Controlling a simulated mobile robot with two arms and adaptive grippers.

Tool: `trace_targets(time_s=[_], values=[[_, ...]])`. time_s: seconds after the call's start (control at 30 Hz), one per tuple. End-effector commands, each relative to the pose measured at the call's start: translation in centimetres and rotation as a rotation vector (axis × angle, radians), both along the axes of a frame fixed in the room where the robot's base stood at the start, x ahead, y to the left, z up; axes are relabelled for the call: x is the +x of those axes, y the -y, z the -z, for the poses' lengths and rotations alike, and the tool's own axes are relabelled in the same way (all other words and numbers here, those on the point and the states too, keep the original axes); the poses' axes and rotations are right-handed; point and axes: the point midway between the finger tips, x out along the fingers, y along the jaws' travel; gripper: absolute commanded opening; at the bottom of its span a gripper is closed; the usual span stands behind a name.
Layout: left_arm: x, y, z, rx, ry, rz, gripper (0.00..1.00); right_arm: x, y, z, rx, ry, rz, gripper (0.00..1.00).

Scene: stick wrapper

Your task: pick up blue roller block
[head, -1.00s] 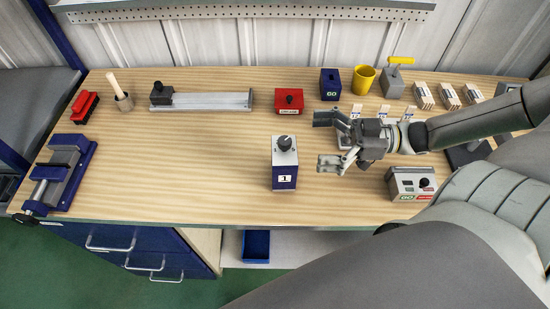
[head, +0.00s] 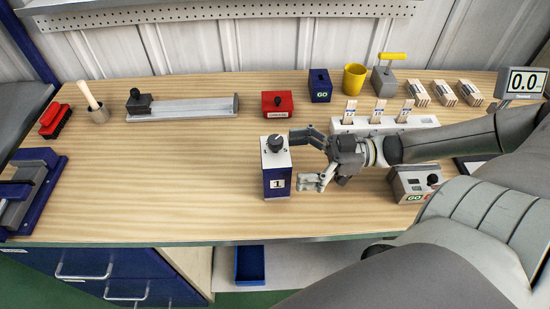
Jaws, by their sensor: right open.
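The blue roller block (head: 276,168) stands upright near the middle of the workbench. It has a light grey top, a dark knob and a label "1" on its front. My right gripper (head: 298,160) is open, with its fingers pointing left, just to the right of the block. One finger is near the block's upper right and the other near its lower right. I cannot tell whether either touches it. My left gripper is not in view.
A white rack (head: 424,121) with sticks is behind my right arm. A grey GO box (head: 408,186) sits to the right.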

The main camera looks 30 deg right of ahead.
Motion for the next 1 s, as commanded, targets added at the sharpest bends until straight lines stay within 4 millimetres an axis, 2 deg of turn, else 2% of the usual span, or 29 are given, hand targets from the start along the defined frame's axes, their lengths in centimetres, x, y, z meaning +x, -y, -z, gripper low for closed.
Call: trace_targets(time_s=[0.13,0.3,0.67,1.0], values=[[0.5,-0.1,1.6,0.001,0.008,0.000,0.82,1.1,-1.9,0.3,0.005,0.009,-0.001,1.00],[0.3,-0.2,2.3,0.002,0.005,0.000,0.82,2.0,-3.5,0.1,0.003,0.005,-0.001,1.00],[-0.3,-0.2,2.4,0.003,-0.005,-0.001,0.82,2.3,-4.1,-0.1,0.000,0.001,0.001,1.00],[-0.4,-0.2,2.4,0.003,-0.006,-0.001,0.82,2.3,-4.1,-0.1,0.000,0.001,0.001,0.58]])
